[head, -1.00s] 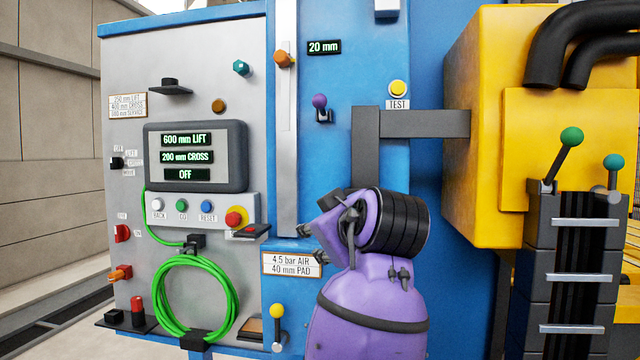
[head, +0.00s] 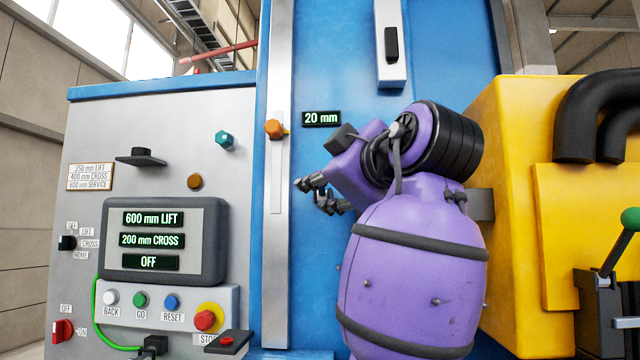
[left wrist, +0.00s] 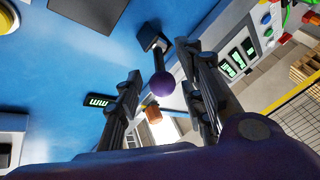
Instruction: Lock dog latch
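A small lever with a purple ball knob (left wrist: 163,84) stands out from a black mount on the blue panel in the left wrist view. No label names it as the dog latch. My left gripper (left wrist: 168,97) is open, with one finger on each side of the knob and visible gaps between. In the head view my left gripper (head: 318,194) is in front of the blue panel, below the 20 mm display (head: 321,119). The lever is hidden behind my arm there. My right gripper is not in view.
An orange knob (head: 274,129) sits on a vertical scale left of my gripper. The grey control panel (head: 85,225) with displays and buttons is farther left. A yellow housing (head: 515,200) with black hoses (head: 590,105) stands right of my arm.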

